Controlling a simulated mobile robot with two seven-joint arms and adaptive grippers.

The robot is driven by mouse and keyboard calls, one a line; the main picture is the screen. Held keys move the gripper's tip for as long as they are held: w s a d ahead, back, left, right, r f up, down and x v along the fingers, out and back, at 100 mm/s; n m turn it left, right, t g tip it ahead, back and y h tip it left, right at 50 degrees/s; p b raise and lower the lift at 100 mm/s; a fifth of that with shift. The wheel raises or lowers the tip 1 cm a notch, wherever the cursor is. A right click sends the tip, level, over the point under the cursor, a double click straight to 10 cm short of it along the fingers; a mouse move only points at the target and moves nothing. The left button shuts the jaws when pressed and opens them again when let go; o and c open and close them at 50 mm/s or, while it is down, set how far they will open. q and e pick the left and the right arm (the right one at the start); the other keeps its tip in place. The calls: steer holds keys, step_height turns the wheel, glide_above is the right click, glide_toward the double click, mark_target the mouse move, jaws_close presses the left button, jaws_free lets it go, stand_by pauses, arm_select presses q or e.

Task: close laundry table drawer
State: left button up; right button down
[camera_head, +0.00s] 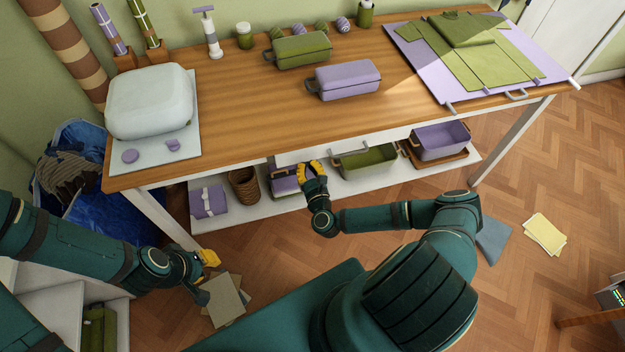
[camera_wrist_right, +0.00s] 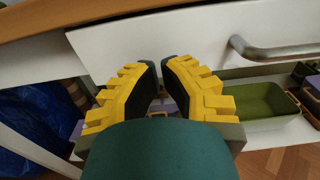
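The white drawer front (camera_head: 345,146) is under the long edge of the wooden table. It fills much of the right wrist view (camera_wrist_right: 200,40), and its left end seems to stand out a little from the table frame. Its metal handle (camera_wrist_right: 275,52) is to the right of my right gripper (camera_wrist_right: 158,66). The right gripper (camera_head: 310,166) is at the left part of the drawer front, with its yellow fingertips close together and nothing seen between them; contact is unclear. My left gripper (camera_head: 207,262) is low at the left, near the floor, away from the drawer.
The wooden tabletop (camera_head: 240,105) holds bags, bottles and folded green clothes (camera_head: 465,50). A low white shelf (camera_head: 265,215) carries boxes, a basket and a green bin (camera_head: 365,162). A blue bag (camera_head: 90,215) stands left. Papers (camera_head: 225,300) lie on the floor.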

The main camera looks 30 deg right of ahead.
mark_target(305, 157)
steer(key=shift+x, duration=1.15)
arm_select(q)
steer(key=shift+f, duration=0.1)
arm_select(e)
steer(key=shift+w, duration=0.1)
